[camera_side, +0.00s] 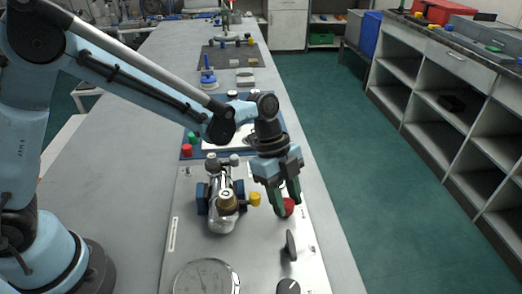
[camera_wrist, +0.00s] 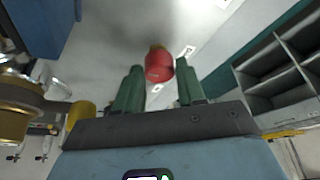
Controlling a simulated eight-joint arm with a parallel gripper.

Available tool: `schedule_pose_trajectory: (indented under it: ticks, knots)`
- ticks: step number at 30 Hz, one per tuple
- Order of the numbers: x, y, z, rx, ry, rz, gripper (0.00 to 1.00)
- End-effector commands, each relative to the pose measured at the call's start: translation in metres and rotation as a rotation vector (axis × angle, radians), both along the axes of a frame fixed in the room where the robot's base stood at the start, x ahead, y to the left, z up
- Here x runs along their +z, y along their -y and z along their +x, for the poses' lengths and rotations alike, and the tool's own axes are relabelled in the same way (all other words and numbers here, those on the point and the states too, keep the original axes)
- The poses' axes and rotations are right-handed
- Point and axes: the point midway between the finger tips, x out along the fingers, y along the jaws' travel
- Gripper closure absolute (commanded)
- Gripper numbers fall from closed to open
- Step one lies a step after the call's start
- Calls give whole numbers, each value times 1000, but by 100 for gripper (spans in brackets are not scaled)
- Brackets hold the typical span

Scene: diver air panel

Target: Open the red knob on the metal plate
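The red knob (camera_side: 289,205) stands on the metal plate (camera_side: 255,262), near its right side. In the wrist view the red knob (camera_wrist: 159,66) lies ahead of and between the two green fingers. My gripper (camera_side: 283,206) points down at the knob, with its fingers apart; part of the knob is hidden behind a finger in the side view. In the wrist view my gripper (camera_wrist: 158,82) is open with a gap around the knob. I cannot tell whether a finger touches it.
A brass and silver valve assembly with a yellow knob (camera_side: 255,199) stands just left of my gripper. A round gauge (camera_side: 206,278), a black lever (camera_side: 291,245) and a black knob (camera_side: 288,287) are nearer the front. Blue, green and red items lie behind.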

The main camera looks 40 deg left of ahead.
Motion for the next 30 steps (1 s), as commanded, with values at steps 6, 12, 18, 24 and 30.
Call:
schedule_pose_trajectory:
  ticks: [6, 12, 18, 24, 30]
  knots:
    - [0, 0, 0, 0, 0, 0, 95]
    - [0, 0, -1, 65, 1, 1, 96]
    - [0, 0, -1, 131, 0, -1, 96]
    - [0, 0, -1, 130, -1, -1, 96]
    - [0, 0, -1, 129, 0, 0, 40]
